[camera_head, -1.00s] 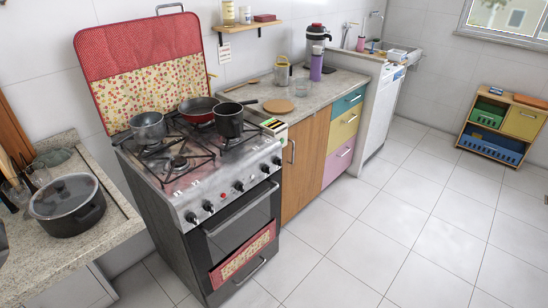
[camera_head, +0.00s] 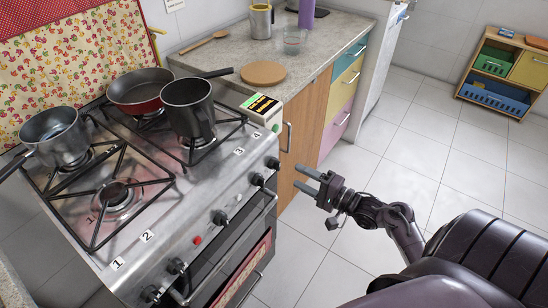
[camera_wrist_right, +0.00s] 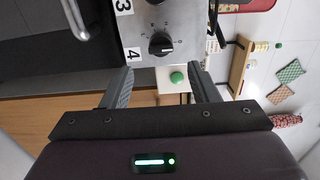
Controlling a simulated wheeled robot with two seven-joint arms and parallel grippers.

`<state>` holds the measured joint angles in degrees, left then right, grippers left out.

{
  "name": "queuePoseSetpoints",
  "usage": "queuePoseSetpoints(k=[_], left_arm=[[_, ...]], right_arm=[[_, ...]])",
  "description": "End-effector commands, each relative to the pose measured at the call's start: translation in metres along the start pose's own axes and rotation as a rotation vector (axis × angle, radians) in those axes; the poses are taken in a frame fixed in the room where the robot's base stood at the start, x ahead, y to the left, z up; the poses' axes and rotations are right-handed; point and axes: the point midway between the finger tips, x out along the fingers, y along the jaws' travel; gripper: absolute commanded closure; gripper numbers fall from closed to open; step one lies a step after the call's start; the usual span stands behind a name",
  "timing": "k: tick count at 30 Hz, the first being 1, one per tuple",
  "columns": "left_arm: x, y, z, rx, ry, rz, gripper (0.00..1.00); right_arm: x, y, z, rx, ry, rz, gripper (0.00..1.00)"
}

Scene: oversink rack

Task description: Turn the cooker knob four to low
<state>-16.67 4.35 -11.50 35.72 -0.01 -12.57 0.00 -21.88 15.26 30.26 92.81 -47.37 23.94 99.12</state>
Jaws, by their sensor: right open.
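Cooker knob four (camera_head: 272,163) is the black knob at the right end of the steel front panel, below the label 4 (camera_head: 256,136). In the right wrist view the knob (camera_wrist_right: 160,43) sits beside its label, with dial marks around it, pointer position too small to tell surely. My right gripper (camera_head: 297,176) is open and empty, just right of the knob and apart from it. In the wrist view its two fingers (camera_wrist_right: 158,75) are spread, with the knob beyond and between them. My left gripper is not in view.
More black knobs (camera_head: 220,217) and a red button (camera_head: 197,240) line the panel. The oven handle (camera_head: 240,240) juts out below. Pots and a red pan (camera_head: 140,90) stand on the burners. A white box with a green button (camera_head: 276,128) stands beside the cooker.

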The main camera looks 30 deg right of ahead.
Motion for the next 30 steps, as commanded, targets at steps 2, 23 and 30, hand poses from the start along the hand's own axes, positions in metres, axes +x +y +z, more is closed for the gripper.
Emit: queuePoseSetpoints(k=[2,23,30], left_arm=[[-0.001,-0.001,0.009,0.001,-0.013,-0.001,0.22],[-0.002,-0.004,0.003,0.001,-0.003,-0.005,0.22],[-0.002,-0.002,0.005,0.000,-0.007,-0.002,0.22]], right_arm=[[0.011,-0.001,0.000,0.001,-0.001,-0.001,0.45],[0.073,0.001,0.000,-0.002,0.002,0.003,0.45],[0.073,0.001,0.000,-0.002,0.002,0.003,0.69]])
